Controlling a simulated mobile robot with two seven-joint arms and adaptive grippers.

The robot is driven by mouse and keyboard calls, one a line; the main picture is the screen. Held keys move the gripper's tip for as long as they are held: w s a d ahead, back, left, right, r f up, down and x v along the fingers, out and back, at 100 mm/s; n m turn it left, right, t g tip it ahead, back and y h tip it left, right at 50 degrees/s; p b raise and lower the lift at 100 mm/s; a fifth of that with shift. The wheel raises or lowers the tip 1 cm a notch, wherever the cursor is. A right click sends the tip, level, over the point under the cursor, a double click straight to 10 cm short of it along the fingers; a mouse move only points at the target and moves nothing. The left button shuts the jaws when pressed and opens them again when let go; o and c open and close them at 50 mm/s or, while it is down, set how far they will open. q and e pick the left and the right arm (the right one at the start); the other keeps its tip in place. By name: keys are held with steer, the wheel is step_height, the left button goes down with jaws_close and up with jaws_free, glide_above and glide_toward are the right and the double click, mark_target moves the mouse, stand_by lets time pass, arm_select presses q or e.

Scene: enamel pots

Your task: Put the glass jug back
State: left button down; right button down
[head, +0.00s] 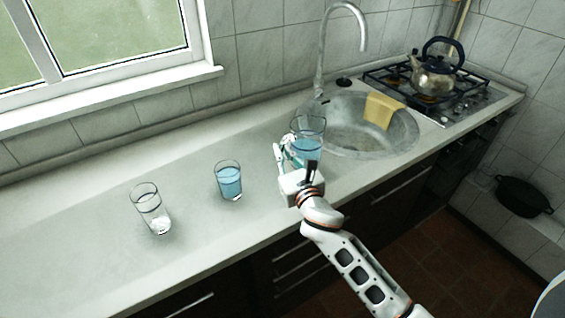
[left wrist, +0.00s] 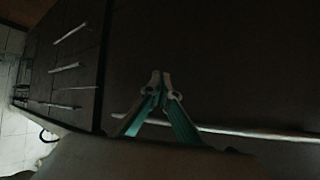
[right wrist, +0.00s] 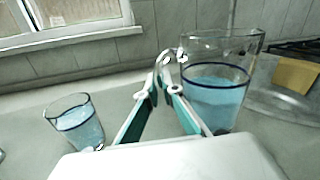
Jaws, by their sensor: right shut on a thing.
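The glass jug (head: 309,126), clear with a dark rim line and blue liquid, is upright near the left edge of the sink. It fills the right of the right wrist view (right wrist: 216,98). My right gripper (head: 285,153) is shut on the jug's handle, on the jug's left side; the fingertips (right wrist: 162,80) meet at the handle in the right wrist view. I cannot tell whether the jug's base touches the counter. My left gripper (left wrist: 161,82) shows only in the left wrist view, its fingertips together and empty, beside dark cabinet fronts.
A glass with blue liquid (head: 229,181) stands left of the jug. A nearly clear glass (head: 152,212) stands farther left. The sink (head: 345,139) with a yellow cloth (head: 380,110) lies to the right, then a stove with a kettle (head: 435,77). The counter's left end is clear.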

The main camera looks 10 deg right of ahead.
step_height(320, 180, down, 3)
steer(key=shift+f+b, duration=0.15)
steer(key=shift+b, duration=0.5)
steer(key=shift+f, duration=0.15)
steer(key=c, duration=2.6)
jaws_free()
steer(key=shift+f, duration=0.25)
arm_select(q)
steer(key=shift+w+d+r+h, duration=0.3)
steer(key=shift+w+d, duration=0.15)
steer(key=shift+d, duration=0.25)
arm_select(e)
steer(key=o, duration=0.4)
steer(key=shift+r, duration=0.1)
